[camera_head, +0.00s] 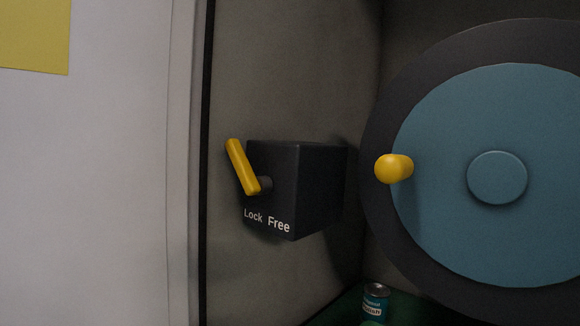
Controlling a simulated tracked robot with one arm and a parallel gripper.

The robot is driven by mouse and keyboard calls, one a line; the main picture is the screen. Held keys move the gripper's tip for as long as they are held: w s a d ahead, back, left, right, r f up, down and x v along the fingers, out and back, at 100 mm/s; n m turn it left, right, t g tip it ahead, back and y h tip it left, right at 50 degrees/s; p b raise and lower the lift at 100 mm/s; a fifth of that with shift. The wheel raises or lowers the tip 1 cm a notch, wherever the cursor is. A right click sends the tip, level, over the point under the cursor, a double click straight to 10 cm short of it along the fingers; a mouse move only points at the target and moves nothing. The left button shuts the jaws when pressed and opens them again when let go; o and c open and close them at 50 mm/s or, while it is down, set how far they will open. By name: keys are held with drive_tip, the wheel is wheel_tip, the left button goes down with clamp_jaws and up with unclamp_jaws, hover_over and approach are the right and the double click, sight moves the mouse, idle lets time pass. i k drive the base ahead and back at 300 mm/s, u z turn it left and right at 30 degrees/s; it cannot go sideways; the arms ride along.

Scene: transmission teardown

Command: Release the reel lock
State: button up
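A dark box (310,190), the reel lock, is fixed on the grey wall left of the reel. Its yellow lever (243,167) sits on a short dark pivot on the box's front and leans up and to the left. White words "Lock" and "Free" are printed along the box's lower front, Lock on the left and Free on the right. The reel (440,220) has a blue-green disc with a dark rim, a round hub and a yellow knob (393,168) on its left side. My gripper is not in view.
A white panel (110,190) with a yellow patch (34,36) stands at the left, ending at a dark vertical edge. A small teal and white can (375,302) stands on a green surface (340,312) below the reel. Open space lies in front of the lever.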

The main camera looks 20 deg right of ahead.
sight(252, 185)
drive_tip(key=z, duration=1.45)
drive_tip(key=k, duration=1.7)
drive_tip(key=u, duration=0.85)
drive_tip(key=i, duration=1.7)
drive_tip(key=z, duration=0.05)
